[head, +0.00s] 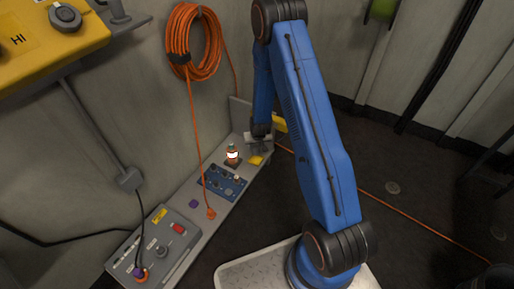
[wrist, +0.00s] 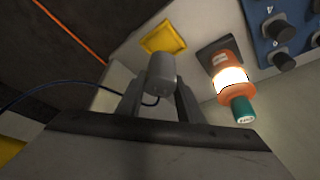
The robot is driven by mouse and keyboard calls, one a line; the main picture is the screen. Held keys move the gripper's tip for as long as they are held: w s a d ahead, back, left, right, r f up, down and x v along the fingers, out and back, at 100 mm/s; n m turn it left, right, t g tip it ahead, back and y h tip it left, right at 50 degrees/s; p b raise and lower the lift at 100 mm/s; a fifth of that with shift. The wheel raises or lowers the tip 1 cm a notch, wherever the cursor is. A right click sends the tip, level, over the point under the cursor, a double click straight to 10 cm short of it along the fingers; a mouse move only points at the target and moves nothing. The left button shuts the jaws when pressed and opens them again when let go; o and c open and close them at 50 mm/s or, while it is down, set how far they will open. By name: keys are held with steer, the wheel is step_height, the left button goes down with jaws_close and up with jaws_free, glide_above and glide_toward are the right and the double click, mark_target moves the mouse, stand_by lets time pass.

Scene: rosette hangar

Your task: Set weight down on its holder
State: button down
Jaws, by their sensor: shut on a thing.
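My gripper (wrist: 160,104) is shut on a grey, rounded cylinder, which I take to be the weight (wrist: 161,73). The weight sits between the two fingers in the wrist view. In the head view my gripper (head: 259,139) is over the far end of the grey bench, and the weight cannot be made out there. A yellow square plate (wrist: 163,38) with a raised rim lies on the bench just beyond the weight in the wrist view. It also shows in the head view (head: 255,161). I cannot tell for sure whether this plate is the holder.
An orange bottle (wrist: 229,80) with a bright white band and teal cap stands on a dark square base (wrist: 217,50), close right of the weight. A blue knob panel (head: 223,182) and grey control box (head: 155,250) are along the bench (head: 190,221). An orange cable (head: 194,42) hangs above.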

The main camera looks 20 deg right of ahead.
mark_target(256, 153)
steer(key=shift+f, duration=2.4)
steer(key=shift+f, duration=0.55)
stand_by(0.5)
steer(key=c, duration=1.2)
jaws_free()
steer(key=shift+o, duration=0.2)
steer(key=shift+r, duration=0.1)
steer(key=v, duration=1.7)
steer(key=shift+a+r, duration=0.1)
steer(key=shift+r, duration=0.05)
